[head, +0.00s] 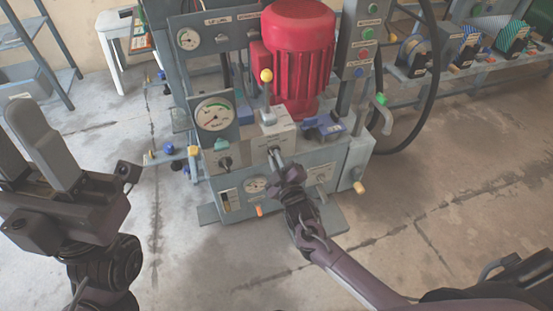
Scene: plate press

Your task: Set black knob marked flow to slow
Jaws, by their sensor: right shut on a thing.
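The grey press unit (285,185) stands in the middle of the head view, with a light control block (268,132) on its front. My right gripper (275,157) is at the front face of this block, shut on a small part there. The fingers hide most of that part; it appears to be the black flow knob, but its marking and setting cannot be read. Another black knob (225,162) sits on the panel to the left, clear of the gripper. My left gripper (38,150) is at the left edge, open and empty, far from the press.
A red motor (298,50) rises behind the block. A black hose (432,80) loops at the right. The floor in front is clear.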

